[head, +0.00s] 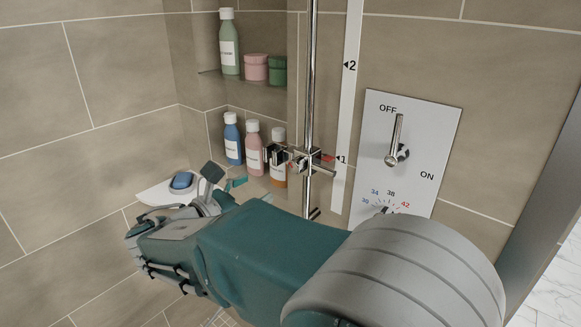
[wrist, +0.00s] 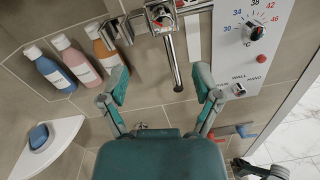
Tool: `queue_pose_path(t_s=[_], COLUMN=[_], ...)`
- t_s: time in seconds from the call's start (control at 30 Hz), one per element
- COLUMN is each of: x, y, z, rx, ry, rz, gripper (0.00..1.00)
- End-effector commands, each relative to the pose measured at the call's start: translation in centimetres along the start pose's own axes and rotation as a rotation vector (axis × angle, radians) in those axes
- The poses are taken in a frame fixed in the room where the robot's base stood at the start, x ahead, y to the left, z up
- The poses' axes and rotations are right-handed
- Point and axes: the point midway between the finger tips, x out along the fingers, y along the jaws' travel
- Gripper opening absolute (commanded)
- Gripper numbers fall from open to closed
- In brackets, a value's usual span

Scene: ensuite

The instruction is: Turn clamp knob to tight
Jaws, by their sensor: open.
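The chrome clamp (head: 308,155) sits on the vertical rail (head: 312,75), by mark 1 of the white scale strip. In the wrist view the clamp (wrist: 161,14) is at the top edge, partly cut off. A small part on its front looks like the knob (wrist: 164,21); its setting cannot be read. My gripper (head: 224,181) is open and empty, left of and below the clamp in the head view. In the wrist view the fingers of my gripper (wrist: 163,84) are spread apart below the clamp, with the rail's lower end between them. Nothing touches the clamp.
A blue bottle (head: 233,138), a pink bottle (head: 253,148) and an orange bottle (head: 279,168) stand close left of the clamp. A soap dish (head: 155,196) is in the corner. The shower control panel (head: 440,140) is on the right wall. A shelf (head: 240,80) is above.

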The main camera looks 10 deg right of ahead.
Motion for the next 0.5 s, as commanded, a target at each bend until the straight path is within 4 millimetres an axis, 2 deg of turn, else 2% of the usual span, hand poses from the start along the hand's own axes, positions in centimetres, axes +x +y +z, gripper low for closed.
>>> queue_pose_path(t_s=[0.5], x=[8.6], y=[-0.1], z=[-0.1], rx=[0.001], ry=[0.002], rz=[-0.006], gripper=[0.81])
